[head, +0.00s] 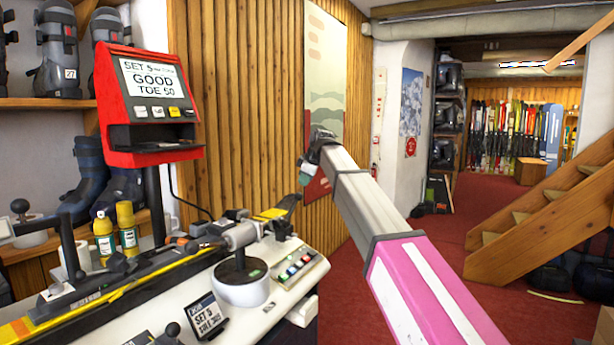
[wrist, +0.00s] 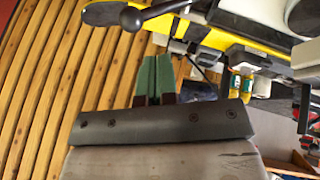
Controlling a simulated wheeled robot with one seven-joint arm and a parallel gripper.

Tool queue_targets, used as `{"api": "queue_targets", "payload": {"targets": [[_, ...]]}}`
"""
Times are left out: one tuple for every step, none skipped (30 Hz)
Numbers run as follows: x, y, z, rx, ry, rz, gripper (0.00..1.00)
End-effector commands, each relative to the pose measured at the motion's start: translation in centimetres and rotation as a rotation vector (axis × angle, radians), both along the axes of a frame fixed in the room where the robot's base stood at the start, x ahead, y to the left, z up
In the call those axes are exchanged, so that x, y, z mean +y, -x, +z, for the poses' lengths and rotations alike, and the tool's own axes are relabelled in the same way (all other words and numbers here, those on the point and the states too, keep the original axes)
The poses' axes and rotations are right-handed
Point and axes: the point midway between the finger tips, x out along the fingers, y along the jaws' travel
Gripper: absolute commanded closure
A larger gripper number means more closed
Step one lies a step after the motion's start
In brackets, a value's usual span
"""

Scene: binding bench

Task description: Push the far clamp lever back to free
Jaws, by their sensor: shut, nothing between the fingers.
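A yellow-edged ski (head: 130,278) lies along the white bench (head: 265,318), its dark tip pointing to the far end. A dark lever with a round black knob (wrist: 132,18) shows at the top of the wrist view, in front of the ski tip; it looks like the far clamp lever. In the head view a dark knob (head: 281,230) sits beside the ski's far end. My gripper (head: 305,180) is beyond the bench's far end, above and apart from the lever. Its green fingers (wrist: 151,72) are shut and empty, below and right of the knob in the wrist view.
A red display (head: 150,105) stands on a post behind the bench. Two yellow bottles (head: 127,228) stand near it. A grey round device (head: 240,280) and a button panel (head: 292,270) are on the bench. A wood-slat wall (head: 245,110) is behind my gripper. Red floor is free at right.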

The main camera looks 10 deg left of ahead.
Motion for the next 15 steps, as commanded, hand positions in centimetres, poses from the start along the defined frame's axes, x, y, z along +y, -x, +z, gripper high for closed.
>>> {"api": "queue_targets", "payload": {"targets": [[0.5, -0.4, -0.9, 0.001, 0.0, 0.0, 1.0], [0.7, -0.6, -1.3, 0.0, 0.0, -0.001, 1.0], [1.0, -0.8, -2.0, 0.001, 0.001, -0.001, 1.0], [1.3, -1.0, -2.5, 0.002, 0.001, 0.0, 1.0], [1.5, -1.2, -3.0, 0.001, 0.001, -0.001, 1.0], [1.8, -1.4, -3.5, 0.0, 0.001, -0.001, 1.0], [2.0, -1.6, -4.0, 0.0, 0.001, -0.001, 1.0], [2.2, -1.7, -4.4, 0.001, 0.001, -0.001, 1.0], [2.5, -2.4, -4.7, 0.001, 0.0, -0.002, 1.0], [2.6, -2.9, -4.9, 0.001, 0.0, -0.002, 1.0], [2.6, -3.2, -5.1, 0.001, 0.0, -0.002, 1.0], [2.8, -3.6, -5.3, 0.0, -0.001, -0.002, 1.0], [2.8, -3.9, -5.4, 0.0, -0.001, -0.002, 1.0], [2.9, -4.1, -5.6, 0.0, -0.001, -0.002, 1.0], [3.0, -4.4, -5.8, 0.0, -0.001, -0.002, 1.0]]}}
